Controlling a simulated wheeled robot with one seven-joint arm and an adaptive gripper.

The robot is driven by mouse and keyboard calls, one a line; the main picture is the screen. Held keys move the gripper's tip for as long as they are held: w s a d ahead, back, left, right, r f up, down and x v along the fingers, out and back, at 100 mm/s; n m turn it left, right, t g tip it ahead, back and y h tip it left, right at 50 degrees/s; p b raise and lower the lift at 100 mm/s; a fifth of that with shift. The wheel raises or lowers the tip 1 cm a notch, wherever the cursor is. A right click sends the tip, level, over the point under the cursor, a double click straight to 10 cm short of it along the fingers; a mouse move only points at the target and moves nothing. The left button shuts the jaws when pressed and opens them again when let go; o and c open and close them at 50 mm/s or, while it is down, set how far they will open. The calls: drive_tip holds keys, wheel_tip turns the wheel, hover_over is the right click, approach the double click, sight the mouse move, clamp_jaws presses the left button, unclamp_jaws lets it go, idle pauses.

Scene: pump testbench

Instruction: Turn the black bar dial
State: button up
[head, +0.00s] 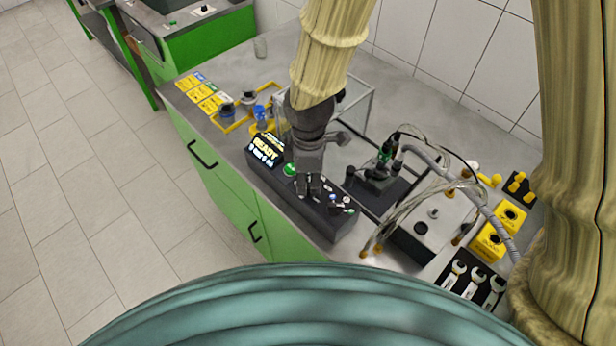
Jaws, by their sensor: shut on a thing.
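The dark control box (290,197) stands along the front edge of the bench, with a lit "READY" display (265,151) at its left end. A green button (290,170) is on its top, just left of my gripper. My gripper (313,188) points down onto the top of the box, with its fingers close together at the panel. The fingers are shut on the black bar dial, which they mostly hide, so its angle cannot be told.
Small knobs and switches (340,203) sit just right of my gripper on the box. A clear-walled frame (358,108) stands behind the arm. Hoses and a pump unit (384,172) are at the right, with yellow boxes (490,246) and wrenches (472,281) beyond.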

sight(309, 183)
drive_tip(key=o, duration=1)
drive_tip(key=shift+d+f, duration=0.1)
drive_tip(key=shift+d, duration=0.05)
drive_tip(key=shift+w+r, duration=0.1)
drive_tip(key=shift+r, duration=0.5)
wheel_tip(309, 183, up, 11)
drive_tip(key=shift+f, duration=0.1)
